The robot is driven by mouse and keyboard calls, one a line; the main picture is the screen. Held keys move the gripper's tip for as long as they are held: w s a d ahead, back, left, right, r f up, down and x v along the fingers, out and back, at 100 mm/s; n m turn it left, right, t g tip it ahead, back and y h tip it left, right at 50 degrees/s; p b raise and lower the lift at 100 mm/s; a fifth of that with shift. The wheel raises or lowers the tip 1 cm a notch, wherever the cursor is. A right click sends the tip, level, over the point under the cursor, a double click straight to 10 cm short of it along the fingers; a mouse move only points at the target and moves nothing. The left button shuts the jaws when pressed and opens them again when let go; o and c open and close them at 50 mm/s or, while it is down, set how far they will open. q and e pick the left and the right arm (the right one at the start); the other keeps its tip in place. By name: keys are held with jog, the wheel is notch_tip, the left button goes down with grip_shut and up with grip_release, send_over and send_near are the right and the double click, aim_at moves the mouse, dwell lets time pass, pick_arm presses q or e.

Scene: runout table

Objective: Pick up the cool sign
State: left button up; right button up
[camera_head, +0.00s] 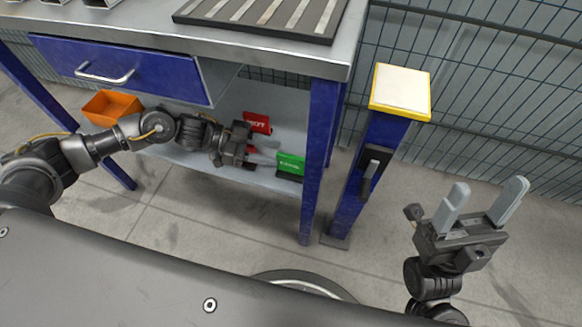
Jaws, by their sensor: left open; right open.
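A small green sign (291,163) with white lettering stands on the lower shelf (215,165) of the blue workbench; the lettering is too small to read surely. A red sign (257,123) with white lettering stands behind it and to the left. My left gripper (268,152) reaches in under the bench top from the left. Its jaws are open, with fingers pointing right at the green sign's left edge. I cannot tell whether they touch it or straddle it. My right gripper (486,206) is open and empty, pointing up over the floor at the right.
An orange bin (112,107) stands at the shelf's left. A blue drawer (130,69) hangs above my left arm. A bench leg (320,160) stands just right of the green sign. A blue post (383,150) and wire fence (500,90) lie beyond.

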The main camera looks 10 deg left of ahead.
aim_at(286, 155)
pick_arm(q)
jog(key=shift+b+x, duration=0.4)
jog(key=shift+x, duration=1.45)
jog(key=shift+r, duration=0.15)
grip_shut()
